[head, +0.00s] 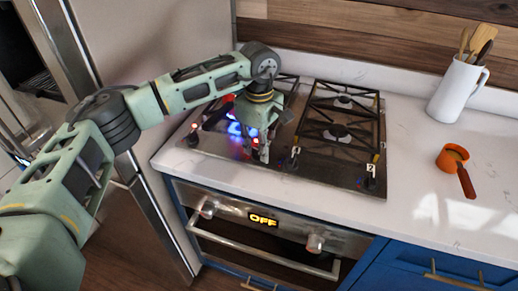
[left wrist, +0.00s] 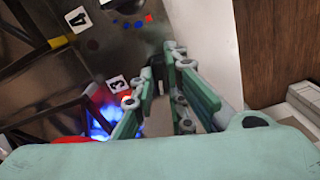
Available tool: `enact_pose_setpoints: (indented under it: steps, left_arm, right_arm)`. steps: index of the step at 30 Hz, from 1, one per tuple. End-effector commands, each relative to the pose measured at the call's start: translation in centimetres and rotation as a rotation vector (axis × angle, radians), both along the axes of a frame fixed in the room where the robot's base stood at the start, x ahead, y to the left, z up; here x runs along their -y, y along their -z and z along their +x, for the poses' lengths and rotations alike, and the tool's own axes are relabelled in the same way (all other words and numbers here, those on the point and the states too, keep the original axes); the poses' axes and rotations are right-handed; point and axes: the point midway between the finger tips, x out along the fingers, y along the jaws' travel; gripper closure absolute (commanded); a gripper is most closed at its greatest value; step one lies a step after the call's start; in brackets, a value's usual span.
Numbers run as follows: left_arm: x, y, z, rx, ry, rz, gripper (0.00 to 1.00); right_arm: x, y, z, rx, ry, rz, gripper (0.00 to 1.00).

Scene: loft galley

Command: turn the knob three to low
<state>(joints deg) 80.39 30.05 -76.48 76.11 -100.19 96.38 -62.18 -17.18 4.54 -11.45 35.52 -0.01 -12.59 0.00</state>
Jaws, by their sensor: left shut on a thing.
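The black cooktop (head: 325,178) has dark knobs along its front edge. My left gripper (head: 260,152) reaches down to this edge, left of the label 1 (head: 295,151). In the left wrist view the gripper (left wrist: 160,85) has its fingers closed around a small dark knob (left wrist: 157,62), close to the label 3 (left wrist: 117,84). The knob is mostly hidden by the fingers, so I cannot read its setting. My right gripper is not in view.
Black grates (head: 337,131) cover the burners. The oven front (head: 262,234) below has a lit OFF display, knobs and a bar handle. On the right, the white counter (head: 420,205) holds a utensil jug (head: 456,90) and an orange pan (head: 451,160).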

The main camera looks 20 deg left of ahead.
Motion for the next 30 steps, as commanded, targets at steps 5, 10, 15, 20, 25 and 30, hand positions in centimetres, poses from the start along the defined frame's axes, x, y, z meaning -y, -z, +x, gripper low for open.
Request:
enact_pose_setpoints:
  steps: [5,10,15,20,25,30]
  left_arm:
    - [0.0,0.3,0.1,0.005,0.144,-0.001,1.0]
    - [0.0,0.2,0.1,0.004,0.297,-0.001,1.0]
    - [0.0,0.1,0.1,0.004,0.437,-0.001,1.0]
    - [0.0,0.0,0.1,0.004,0.547,-0.001,1.0]
    - [0.0,0.0,0.1,0.004,0.632,-0.002,1.0]
    - [0.0,-0.1,0.1,0.004,0.681,-0.002,1.0]
  right_arm:
    - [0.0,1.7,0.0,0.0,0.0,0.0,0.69]
    - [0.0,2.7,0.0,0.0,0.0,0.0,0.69]
    - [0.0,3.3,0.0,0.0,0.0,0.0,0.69]
    - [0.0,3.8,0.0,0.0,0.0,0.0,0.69]
    - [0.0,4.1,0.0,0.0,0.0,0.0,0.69]
    - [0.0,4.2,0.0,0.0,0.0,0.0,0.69]
